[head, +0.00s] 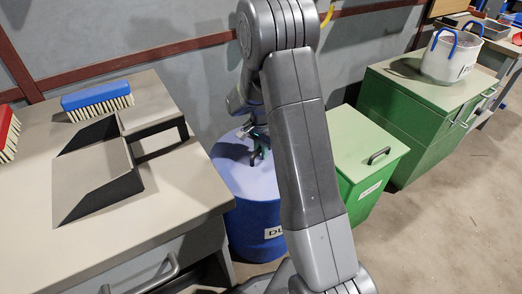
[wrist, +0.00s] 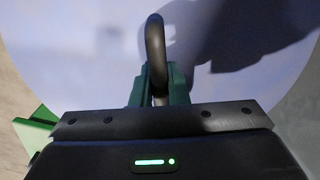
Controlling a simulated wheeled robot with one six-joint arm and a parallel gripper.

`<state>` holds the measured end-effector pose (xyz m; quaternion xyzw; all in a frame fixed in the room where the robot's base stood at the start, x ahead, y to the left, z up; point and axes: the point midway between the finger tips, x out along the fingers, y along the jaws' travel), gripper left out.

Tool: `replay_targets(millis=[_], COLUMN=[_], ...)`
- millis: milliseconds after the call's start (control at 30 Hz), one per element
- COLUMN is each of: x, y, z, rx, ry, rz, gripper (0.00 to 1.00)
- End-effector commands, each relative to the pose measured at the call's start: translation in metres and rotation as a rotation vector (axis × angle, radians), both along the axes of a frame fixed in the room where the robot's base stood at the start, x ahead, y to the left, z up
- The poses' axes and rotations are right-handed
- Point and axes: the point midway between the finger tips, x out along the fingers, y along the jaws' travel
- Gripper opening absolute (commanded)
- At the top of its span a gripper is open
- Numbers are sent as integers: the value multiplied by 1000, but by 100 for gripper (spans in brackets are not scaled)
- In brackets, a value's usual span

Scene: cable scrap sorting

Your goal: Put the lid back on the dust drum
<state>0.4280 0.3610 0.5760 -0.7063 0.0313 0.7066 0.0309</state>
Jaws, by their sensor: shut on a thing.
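The blue dust drum (head: 262,232) stands on the floor between the bench and a green bin, with a white label partly hidden by my arm. Its paler blue lid (head: 232,178) is over the drum's top and looks level; I cannot tell whether it rests fully on the rim. The lid (wrist: 70,55) fills most of the wrist view. My gripper (head: 259,153) is above the lid's middle. In the wrist view its green fingers are shut on the dark, curved lid handle (wrist: 155,45). My arm hides the drum's right side.
A workbench (head: 150,235) at left holds a dark-edged dustpan (head: 90,175), a blue brush (head: 97,96) and a red brush (head: 7,130). A green bin (head: 365,155) with a handle stands close right of the drum. A green cabinet (head: 430,120) bears a white bucket (head: 449,62). Floor at right is clear.

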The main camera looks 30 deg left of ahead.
Motion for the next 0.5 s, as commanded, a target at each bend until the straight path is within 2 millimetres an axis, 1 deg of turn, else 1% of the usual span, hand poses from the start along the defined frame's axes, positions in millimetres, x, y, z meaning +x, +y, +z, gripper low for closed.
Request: replay_targets(millis=[433, 467, 500], x=[0, 0, 0], y=[0, 0, 0], z=[1, 1, 1], rx=[1, 1, 1], ry=[-1, -1, -1], rz=[0, 0, 0], gripper=[0, 18, 26])
